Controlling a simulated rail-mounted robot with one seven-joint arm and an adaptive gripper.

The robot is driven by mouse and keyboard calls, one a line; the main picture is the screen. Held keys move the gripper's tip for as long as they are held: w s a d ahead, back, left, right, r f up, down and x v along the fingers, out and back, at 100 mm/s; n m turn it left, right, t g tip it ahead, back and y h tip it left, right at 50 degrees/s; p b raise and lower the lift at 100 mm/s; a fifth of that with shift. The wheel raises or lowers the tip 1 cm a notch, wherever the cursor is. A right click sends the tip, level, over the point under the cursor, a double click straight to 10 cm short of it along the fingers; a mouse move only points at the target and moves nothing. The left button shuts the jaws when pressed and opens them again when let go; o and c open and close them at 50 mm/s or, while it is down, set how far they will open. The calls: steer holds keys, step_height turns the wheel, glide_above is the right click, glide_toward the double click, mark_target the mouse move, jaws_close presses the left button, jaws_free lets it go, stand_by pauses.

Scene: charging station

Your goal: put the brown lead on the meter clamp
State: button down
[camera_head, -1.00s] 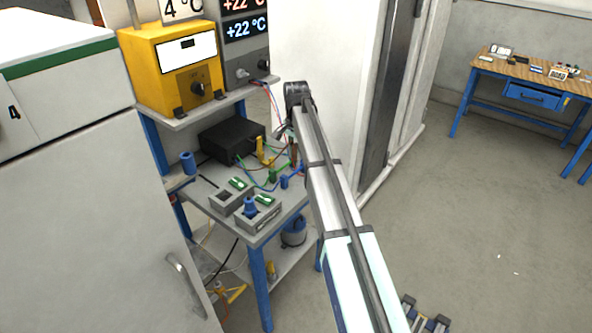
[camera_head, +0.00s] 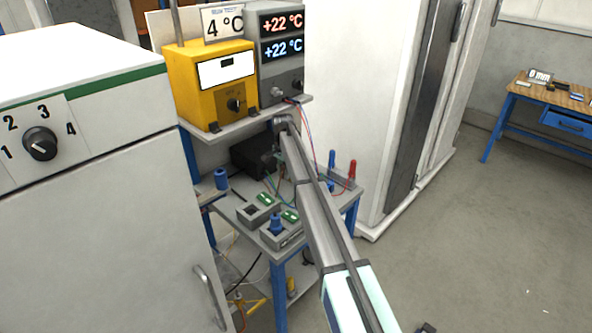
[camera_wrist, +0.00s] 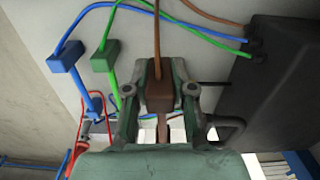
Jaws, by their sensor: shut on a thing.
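The brown lead (camera_wrist: 157,96) has a block-shaped brown plug, with its brown wire running up out of the wrist view. My gripper (camera_wrist: 159,82) is shut on this plug, one green finger on each side of it. In the head view my gripper is mostly hidden behind my arm, near the black box (camera_head: 250,155) on the bench. I cannot tell which part is the meter clamp. A blue post (camera_head: 332,160) and a red post (camera_head: 352,170) stand at the bench's right end.
A blue plug (camera_wrist: 67,56) and a green plug (camera_wrist: 105,56) hang left of my gripper. The black box (camera_wrist: 275,85) is close on the right. A yellow instrument (camera_head: 212,85) and a grey display unit (camera_head: 281,45) stand on the shelf above. A white cabinet (camera_head: 350,100) stands behind.

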mark_target(284, 189)
steer(key=shift+w+a+f+m, duration=0.15)
steer(key=shift+w+m, duration=0.15)
steer(key=shift+w, duration=0.55)
steer(key=shift+f, duration=0.1)
steer(key=shift+f+b, duration=1.05)
steer(key=shift+f, duration=2.15)
steer(key=c, duration=0.9)
jaws_free()
